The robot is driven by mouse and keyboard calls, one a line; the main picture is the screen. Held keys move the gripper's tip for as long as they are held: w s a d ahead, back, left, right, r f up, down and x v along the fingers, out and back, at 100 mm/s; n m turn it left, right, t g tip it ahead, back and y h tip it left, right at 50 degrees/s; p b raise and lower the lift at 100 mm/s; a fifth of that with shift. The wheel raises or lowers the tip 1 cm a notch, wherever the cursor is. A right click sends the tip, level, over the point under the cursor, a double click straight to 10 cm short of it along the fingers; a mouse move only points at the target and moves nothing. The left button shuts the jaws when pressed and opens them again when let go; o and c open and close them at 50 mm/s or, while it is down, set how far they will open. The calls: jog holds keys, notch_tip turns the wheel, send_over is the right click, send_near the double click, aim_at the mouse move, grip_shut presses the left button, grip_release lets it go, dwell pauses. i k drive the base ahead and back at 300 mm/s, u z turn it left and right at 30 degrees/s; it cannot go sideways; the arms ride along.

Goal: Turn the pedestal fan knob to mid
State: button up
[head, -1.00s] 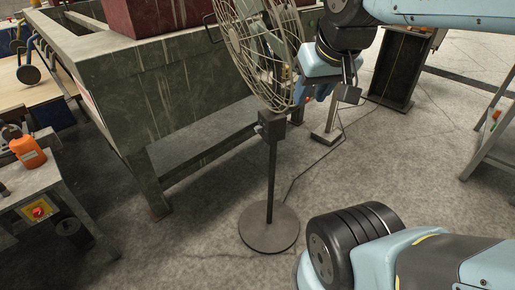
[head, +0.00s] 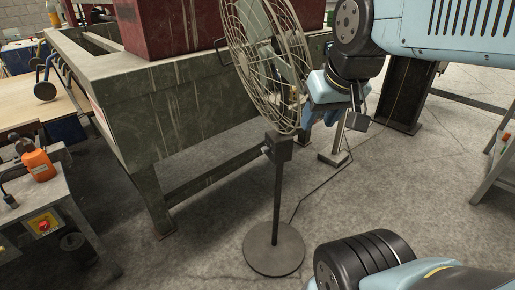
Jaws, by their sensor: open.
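The pedestal fan (head: 276,200) stands upright on a round base on the floor, with a wire cage at the top. A dark control box (head: 279,147) sits on its post just below the cage. A small knob-like part (head: 265,150) sticks out at the box's left side; its setting is too small to read. My gripper (head: 322,117) hangs to the right of the cage's lower edge, above and right of the box. It is open, and its fingers are partly hidden by the cage and my wrist. It looks apart from the knob.
A heavy green-grey machine frame (head: 180,125) stands behind and left of the fan. A cable (head: 318,183) runs over the floor right of the post. Floor in front is clear.

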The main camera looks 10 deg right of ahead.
aim_at(265, 149)
jog(key=k, duration=0.45)
jog(key=u, duration=0.8)
jog(key=i, duration=0.7)
jog(key=u, duration=0.05)
